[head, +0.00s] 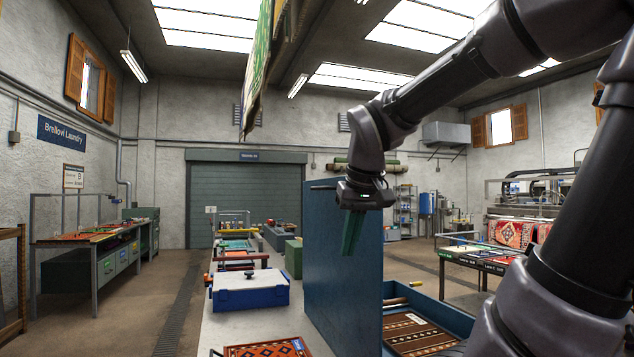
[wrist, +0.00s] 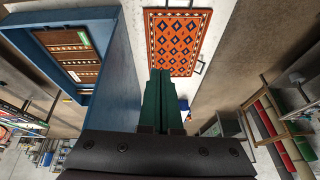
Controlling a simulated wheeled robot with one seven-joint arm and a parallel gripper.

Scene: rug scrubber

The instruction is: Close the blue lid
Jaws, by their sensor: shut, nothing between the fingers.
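The blue lid (head: 335,265) stands upright in the head view, raised on the left side of a blue box (head: 450,314). A brown patterned rug (head: 415,333) lies in the box. My gripper (head: 348,250), with green fingers, points down in front of the upper part of the lid in this view. In the wrist view, the lid (wrist: 112,85) is left of my shut, empty fingers (wrist: 160,76), with the box (wrist: 48,62) beyond it. My gripper is on the side of the lid away from the box's inside. I cannot tell whether it touches the lid.
An orange patterned rug (wrist: 175,40) lies on the pale worktop (head: 228,327), beside the lid. A blue-and-white case (head: 250,290) stands farther back on the worktop. Open floor (head: 140,310) lies to the left.

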